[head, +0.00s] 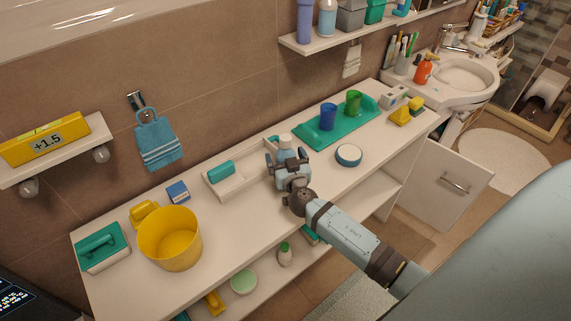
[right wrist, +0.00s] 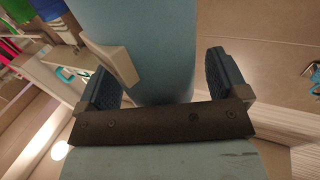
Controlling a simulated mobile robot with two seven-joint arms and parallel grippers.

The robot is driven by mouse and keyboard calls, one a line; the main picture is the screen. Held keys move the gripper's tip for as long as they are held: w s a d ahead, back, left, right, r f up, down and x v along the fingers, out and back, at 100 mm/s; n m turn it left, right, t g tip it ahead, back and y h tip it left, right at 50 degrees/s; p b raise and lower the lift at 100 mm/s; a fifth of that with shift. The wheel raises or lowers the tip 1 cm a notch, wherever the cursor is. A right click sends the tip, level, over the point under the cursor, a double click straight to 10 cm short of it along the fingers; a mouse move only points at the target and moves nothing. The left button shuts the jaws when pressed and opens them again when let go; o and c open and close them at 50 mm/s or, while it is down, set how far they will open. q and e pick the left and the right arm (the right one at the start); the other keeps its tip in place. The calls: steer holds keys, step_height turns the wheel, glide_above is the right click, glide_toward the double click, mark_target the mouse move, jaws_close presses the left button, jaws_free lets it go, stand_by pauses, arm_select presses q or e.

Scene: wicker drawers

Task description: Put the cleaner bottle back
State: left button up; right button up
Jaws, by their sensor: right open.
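My right gripper (head: 287,164) is over the middle of the long white counter, at the right end of a white tray. Its fingers are apart. A bottle with a white cap (head: 285,140) shows just beyond the fingers; my gripper hides most of it. In the right wrist view a wide light-blue body, apparently this bottle (right wrist: 150,45), with a pale side piece (right wrist: 117,58), stands between the two open fingers (right wrist: 158,82). I cannot tell whether either finger touches it. My left gripper is out of view.
The white tray (head: 222,193) holds a teal block. A yellow bucket (head: 170,240) stands left, a round blue-and-white tin (head: 348,155) right. A green tray (head: 312,139) with cups lies behind. A wall shelf (head: 345,37) holds several bottles. A cabinet door (head: 445,183) hangs open.

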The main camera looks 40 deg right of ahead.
steer(key=c, duration=1.1)
steer(key=shift+c, duration=1)
steer(key=shift+r, duration=0.15)
